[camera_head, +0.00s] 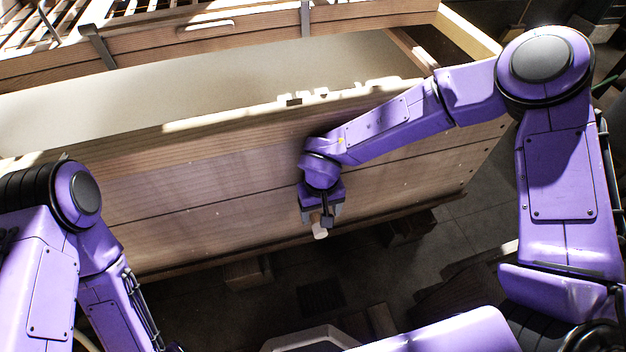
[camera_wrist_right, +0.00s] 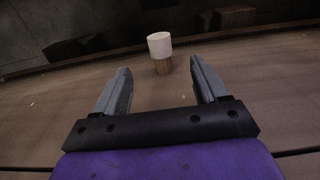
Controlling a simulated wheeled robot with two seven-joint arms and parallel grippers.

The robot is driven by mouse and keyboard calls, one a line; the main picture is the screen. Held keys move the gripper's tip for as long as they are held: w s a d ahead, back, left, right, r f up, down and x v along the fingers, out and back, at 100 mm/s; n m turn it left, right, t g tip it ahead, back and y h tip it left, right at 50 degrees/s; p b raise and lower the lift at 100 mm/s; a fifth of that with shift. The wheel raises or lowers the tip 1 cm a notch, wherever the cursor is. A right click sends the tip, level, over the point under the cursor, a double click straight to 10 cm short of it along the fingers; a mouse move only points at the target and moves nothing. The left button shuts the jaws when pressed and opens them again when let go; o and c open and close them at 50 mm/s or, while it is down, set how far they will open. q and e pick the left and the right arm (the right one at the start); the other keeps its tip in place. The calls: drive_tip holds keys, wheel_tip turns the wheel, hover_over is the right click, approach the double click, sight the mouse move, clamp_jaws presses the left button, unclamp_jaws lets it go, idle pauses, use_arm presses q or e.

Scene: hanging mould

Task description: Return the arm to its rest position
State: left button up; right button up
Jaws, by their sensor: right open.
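My right arm reaches in from the right across the front of the wooden box. My right gripper (camera_head: 322,215) points down close to the box's front wall, and its open fingers show in the wrist view (camera_wrist_right: 160,82). A small peg with a white head and a wooden shank (camera_wrist_right: 160,45) stands out just beyond the fingertips, between their lines. The fingers are apart from it, with nothing held between them. In the head view the peg's pale end (camera_head: 319,231) shows below the gripper. My left arm is at the lower left; its gripper is out of view.
The large wooden box (camera_head: 200,200) fills the middle, with a pale flat surface (camera_head: 220,85) inside its rim. Wooden blocks (camera_head: 248,272) lie under its lower edge. The dark floor (camera_head: 470,215) is open at the right of the box.

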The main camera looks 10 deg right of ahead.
drive_tip(key=shift+w+r, duration=0.2)
drive_tip(key=shift+w, duration=0.05)
drive_tip(key=s+d+f+m+t+h+p, duration=0.1)
drive_tip(key=s+d+f+m+h+p, duration=0.15)
drive_tip(key=s+d, duration=0.4)
drive_tip(key=s+d+f+m+t+h+p, duration=0.1)
drive_tip(key=s+d+f+h+p, duration=0.3)
drive_tip(key=d, duration=0.3)
drive_tip(key=s+d+r+m+y+p, duration=0.1)
drive_tip(key=s+d+p, duration=0.1)
drive_tip(key=s, duration=0.3)
drive_tip(key=s+d+r+m+t+y+p, duration=0.1)
drive_tip(key=s+d+m+y+p, duration=0.1)
drive_tip(key=s, duration=0.4)
drive_tip(key=shift+d+r, duration=0.2)
drive_tip(key=shift+d, duration=0.45)
